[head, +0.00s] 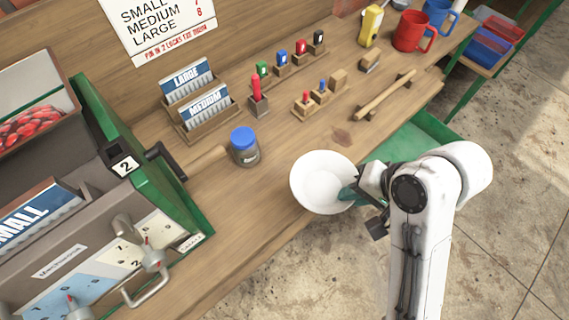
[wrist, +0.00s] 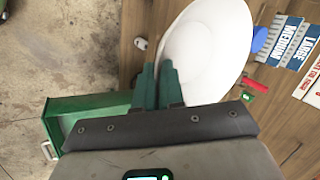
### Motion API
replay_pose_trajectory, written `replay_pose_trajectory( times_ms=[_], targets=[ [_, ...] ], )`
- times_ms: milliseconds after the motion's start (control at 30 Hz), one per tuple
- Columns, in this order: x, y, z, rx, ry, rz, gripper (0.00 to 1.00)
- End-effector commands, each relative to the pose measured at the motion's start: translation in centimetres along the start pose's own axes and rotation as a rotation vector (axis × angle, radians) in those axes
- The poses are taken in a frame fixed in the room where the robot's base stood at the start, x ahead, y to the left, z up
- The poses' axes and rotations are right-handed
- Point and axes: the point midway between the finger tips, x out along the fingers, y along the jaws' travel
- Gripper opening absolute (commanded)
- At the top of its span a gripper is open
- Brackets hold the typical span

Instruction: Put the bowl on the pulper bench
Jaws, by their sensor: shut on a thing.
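A white bowl (head: 322,181) is held by its right rim in my gripper (head: 352,194) in the head view. It overlaps the front edge of the wooden pulper bench (head: 285,135) in the picture; I cannot tell whether it touches the bench top. In the wrist view the bowl (wrist: 205,50) fills the upper middle, with its rim between the green fingertips of my gripper (wrist: 158,78). The fingers are shut on the rim. The bowl looks empty. Part of the bench below the bowl is hidden.
A blue-lidded jar (head: 244,147) stands left of the bowl. Behind are marker blocks (head: 258,97), LARGE and MEDIUM card trays (head: 200,105), a wooden bar (head: 385,97) and mugs (head: 412,32). The green pulper machine (head: 150,190) is at left. An open green drawer (head: 420,133) juts out right.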

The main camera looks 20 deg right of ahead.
Motion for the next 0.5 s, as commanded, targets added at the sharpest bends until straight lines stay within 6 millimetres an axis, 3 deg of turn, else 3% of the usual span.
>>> replay_pose_trajectory(
  times_ms=[500],
  targets=[
    [1.9, -1.2, -0.9, -0.005, 0.0, -0.002, 0.0]
  ],
)
